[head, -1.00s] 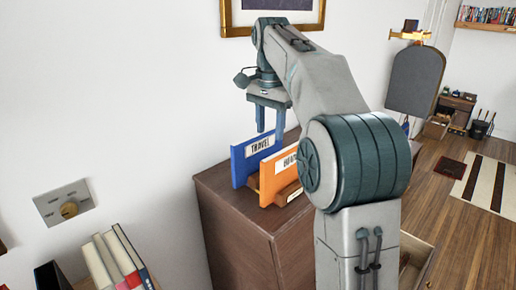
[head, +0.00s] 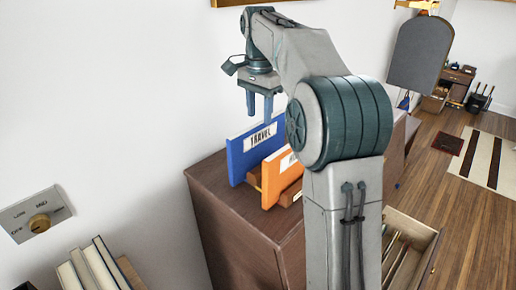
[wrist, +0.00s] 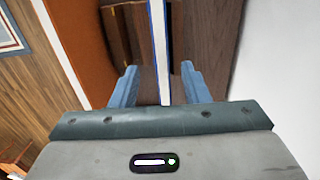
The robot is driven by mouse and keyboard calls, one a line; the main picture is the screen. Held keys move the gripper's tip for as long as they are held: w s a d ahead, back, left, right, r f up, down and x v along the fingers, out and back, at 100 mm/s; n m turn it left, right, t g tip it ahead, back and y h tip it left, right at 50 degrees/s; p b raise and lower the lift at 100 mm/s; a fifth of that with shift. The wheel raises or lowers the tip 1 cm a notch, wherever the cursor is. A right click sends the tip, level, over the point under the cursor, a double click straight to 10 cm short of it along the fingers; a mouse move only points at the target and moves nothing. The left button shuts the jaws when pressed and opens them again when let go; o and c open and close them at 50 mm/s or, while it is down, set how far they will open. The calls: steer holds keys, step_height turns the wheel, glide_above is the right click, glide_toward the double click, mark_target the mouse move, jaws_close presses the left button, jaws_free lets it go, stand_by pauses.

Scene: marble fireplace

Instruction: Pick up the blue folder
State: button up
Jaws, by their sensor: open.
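The blue folder (head: 238,164), labelled TRAVEL, stands upright on top of the brown wooden cabinet (head: 217,193). My gripper (head: 260,112) is open and points down at the folder's top edge. In the wrist view, the blue folder (wrist: 158,45) shows edge-on as a thin blue and white strip. It runs between the two blue fingers of my gripper (wrist: 159,68), with a gap on each side. The fingers do not visibly touch it. How far down they reach beside it is hard to tell.
An orange folder (head: 270,186) stands upright just in front of the blue one, in a wooden holder. A white wall is close behind. An open drawer (head: 408,228) juts out at the right. Books (head: 95,268) stand at lower left.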

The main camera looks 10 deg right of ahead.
mark_target(258, 124)
steer(key=shift+w+a+f+p, duration=0.1)
steer(key=shift+f+p, duration=0.4)
steer(key=shift+f, duration=3.05)
jaws_close()
